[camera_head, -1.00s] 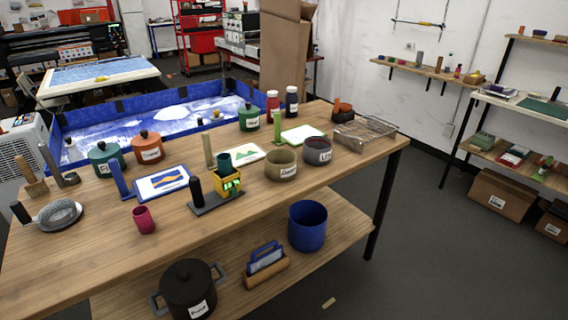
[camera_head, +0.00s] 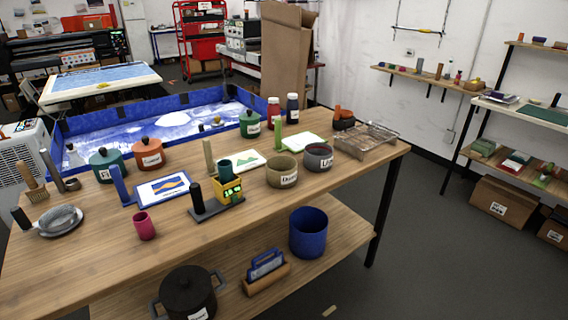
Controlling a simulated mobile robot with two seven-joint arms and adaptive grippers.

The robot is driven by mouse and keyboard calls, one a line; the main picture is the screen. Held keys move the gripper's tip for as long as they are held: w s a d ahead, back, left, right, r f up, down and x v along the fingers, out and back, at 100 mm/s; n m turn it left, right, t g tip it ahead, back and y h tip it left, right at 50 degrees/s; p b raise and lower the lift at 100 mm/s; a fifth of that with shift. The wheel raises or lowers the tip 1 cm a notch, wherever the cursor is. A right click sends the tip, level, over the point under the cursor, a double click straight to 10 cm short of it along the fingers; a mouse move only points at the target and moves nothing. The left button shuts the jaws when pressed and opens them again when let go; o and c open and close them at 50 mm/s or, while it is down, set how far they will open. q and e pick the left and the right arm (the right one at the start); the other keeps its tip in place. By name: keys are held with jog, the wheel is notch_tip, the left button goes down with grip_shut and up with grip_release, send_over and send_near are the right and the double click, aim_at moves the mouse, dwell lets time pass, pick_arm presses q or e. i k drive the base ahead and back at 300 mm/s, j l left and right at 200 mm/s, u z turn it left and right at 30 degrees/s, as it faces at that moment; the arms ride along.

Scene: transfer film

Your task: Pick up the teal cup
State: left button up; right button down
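The teal cup (camera_head: 225,170) is a small dark teal cylinder near the middle of the wooden table. It shows just behind and above a yellow box-like device (camera_head: 229,190) with green markings, which hides its lower part. I cannot tell whether the cup rests on the device or stands behind it. Neither of my grippers is in view.
A magenta cup (camera_head: 144,226) stands at the table's (camera_head: 100,262) front left. Left of the device is a dark upright handle on a flat base (camera_head: 215,209). Labelled bowls (camera_head: 282,172) stand to the right. A wire rack (camera_head: 366,140) sits at the right end. The front edge is mostly clear.

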aim_at(226, 173)
jog(key=i+l, duration=0.55)
jog(key=i+l+u, duration=0.3)
jog(key=u, duration=0.15)
jog(key=i+l+u, duration=0.25)
jog(key=l+u, duration=0.2)
